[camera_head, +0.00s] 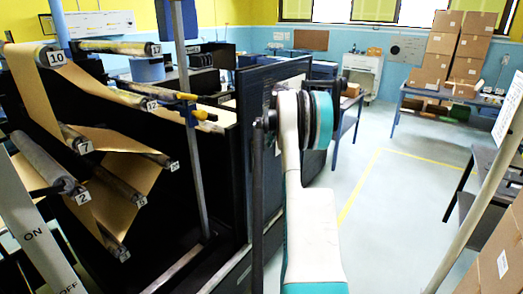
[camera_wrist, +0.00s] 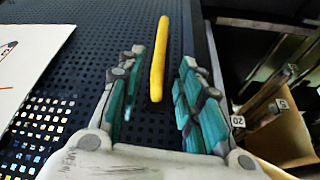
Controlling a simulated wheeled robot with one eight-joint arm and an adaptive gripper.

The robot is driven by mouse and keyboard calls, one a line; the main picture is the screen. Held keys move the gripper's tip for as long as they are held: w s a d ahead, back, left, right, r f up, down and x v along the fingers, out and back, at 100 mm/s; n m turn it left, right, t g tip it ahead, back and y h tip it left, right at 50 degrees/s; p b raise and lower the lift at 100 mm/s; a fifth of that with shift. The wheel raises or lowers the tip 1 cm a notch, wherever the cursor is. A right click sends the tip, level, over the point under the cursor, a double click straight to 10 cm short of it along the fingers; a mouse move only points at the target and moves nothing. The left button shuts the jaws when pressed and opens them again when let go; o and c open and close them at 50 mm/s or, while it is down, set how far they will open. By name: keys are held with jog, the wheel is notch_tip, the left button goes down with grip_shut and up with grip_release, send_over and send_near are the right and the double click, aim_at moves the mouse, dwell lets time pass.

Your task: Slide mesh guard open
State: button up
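The mesh guard is a dark perforated panel (camera_wrist: 95,45) filling the left and middle of the wrist view. A yellow bar-shaped handle (camera_wrist: 158,60) stands out on it near its right edge. My gripper (camera_wrist: 160,65) is open, with one teal-padded finger on each side of the handle. No finger visibly touches the handle, and I cannot tell how deep it sits between them. In the head view a dark upright panel (camera_head: 262,90) that looks like the guard stands beside the roller machine. My arm hides the gripper and handle there.
The machine's numbered rollers and brown paper web (camera_head: 120,185) are at the left of the head view. Numbered rollers (camera_wrist: 265,110) also show past the guard's edge. A white sheet (camera_wrist: 30,45) is on the panel. Open floor (camera_head: 370,215) lies to the right, with cartons (camera_head: 500,240) near.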

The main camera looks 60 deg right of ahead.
jog(key=v, duration=0.5)
jog(key=shift+r, duration=0.15)
dwell(0.3)
